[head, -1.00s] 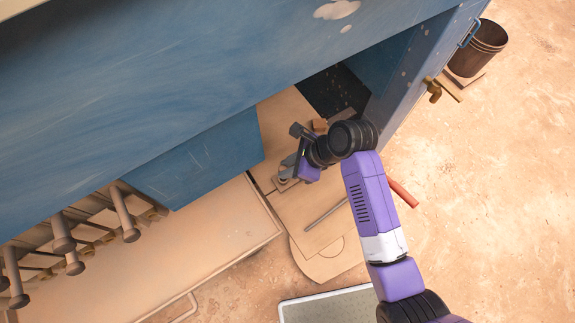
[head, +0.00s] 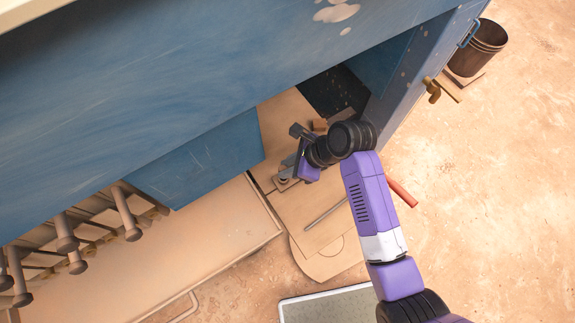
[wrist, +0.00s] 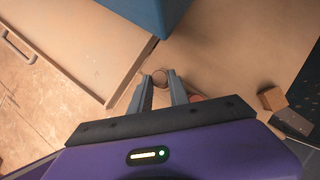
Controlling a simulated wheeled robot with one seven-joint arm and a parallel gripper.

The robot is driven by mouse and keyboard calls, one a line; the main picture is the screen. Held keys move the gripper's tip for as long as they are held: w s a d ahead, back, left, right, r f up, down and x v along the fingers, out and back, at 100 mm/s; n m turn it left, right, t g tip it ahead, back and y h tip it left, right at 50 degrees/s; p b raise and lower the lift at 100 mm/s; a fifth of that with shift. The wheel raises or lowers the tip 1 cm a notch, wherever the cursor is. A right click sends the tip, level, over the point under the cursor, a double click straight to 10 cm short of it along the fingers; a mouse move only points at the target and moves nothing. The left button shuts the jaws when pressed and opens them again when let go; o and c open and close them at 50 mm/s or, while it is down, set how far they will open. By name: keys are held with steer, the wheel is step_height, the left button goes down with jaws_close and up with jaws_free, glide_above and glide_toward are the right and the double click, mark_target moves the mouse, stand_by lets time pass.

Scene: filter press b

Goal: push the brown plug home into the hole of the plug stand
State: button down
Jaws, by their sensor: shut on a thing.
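My gripper (wrist: 161,84) reaches down over the wooden board in the wrist view, with its two grey fingers a small gap apart. A small round brown thing (wrist: 160,75) shows at the fingertips; it looks like the brown plug, and the fingers are shut on it. In the head view my gripper (head: 289,172) is low over the board, beside a small grey piece (head: 283,182) that may be part of the plug stand. The hole is hidden, and I cannot tell how deep the plug sits.
A blue panel (wrist: 150,10) hangs close ahead of the fingers. A thin rod (head: 326,214) lies on the board, and a red bar (head: 402,194) lies right of my arm.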

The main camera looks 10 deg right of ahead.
steer(key=shift+f, duration=1.45)
steer(key=c, duration=1.2)
jaws_free()
steer(key=shift+o, duration=0.2)
steer(key=v, duration=0.7)
steer(key=shift+d+r+b, duration=0.25)
steer(key=shift+r+b, duration=0.05)
steer(key=shift+b, duration=0.1)
